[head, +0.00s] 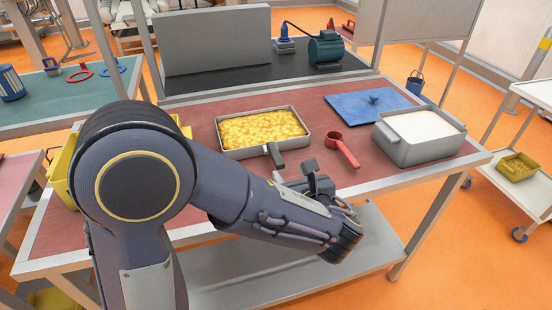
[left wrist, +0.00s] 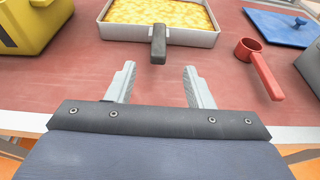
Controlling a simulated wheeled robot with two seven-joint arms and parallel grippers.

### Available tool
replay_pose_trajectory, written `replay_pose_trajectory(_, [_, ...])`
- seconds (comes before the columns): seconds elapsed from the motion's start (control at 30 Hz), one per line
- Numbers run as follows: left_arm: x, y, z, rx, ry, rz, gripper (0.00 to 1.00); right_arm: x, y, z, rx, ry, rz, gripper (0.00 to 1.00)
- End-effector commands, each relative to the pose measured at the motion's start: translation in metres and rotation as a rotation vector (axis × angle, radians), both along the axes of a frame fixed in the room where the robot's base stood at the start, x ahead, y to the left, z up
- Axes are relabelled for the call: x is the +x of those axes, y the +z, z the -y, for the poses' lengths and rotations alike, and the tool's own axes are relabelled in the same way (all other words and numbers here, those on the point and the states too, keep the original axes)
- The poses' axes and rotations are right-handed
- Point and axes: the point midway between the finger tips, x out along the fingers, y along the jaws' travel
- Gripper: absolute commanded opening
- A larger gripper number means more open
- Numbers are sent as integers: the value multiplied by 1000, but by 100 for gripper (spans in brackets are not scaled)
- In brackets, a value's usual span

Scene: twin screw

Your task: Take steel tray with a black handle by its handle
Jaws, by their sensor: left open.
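The steel tray (head: 219,134) sits on the reddish worktop, filled with a yellow mass. Its black handle (head: 275,155) points toward me from the tray's near side. In the left wrist view the tray (left wrist: 123,31) is at the top and the handle (left wrist: 158,46) reaches down toward the gap between my fingers. My left gripper (head: 293,176) is open and empty, near the front of the worktop, short of the handle. It also shows in the left wrist view (left wrist: 161,77), its two fingers apart on either side of the handle's line. My right gripper does not show.
A red scoop (head: 343,149) lies right of the handle. Beyond it are a blue board (head: 365,107) and a grey container (head: 416,150) of white material. A yellow bin (left wrist: 30,25) stands at left. Bare worktop lies around the handle.

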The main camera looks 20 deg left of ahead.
Motion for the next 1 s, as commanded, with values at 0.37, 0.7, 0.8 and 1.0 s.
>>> replay_pose_trajectory(0.37, [67, -29, -48, -4, 8, -2, 47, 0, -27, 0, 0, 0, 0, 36])
replay_pose_trajectory(0.7, [94, -36, -66, -4, 4, -1, 47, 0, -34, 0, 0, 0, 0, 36])
replay_pose_trajectory(0.8, [95, -36, -66, -5, 4, -2, 47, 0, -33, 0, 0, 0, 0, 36])
replay_pose_trajectory(1.0, [95, -36, -66, -5, 4, -2, 41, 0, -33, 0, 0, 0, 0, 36])
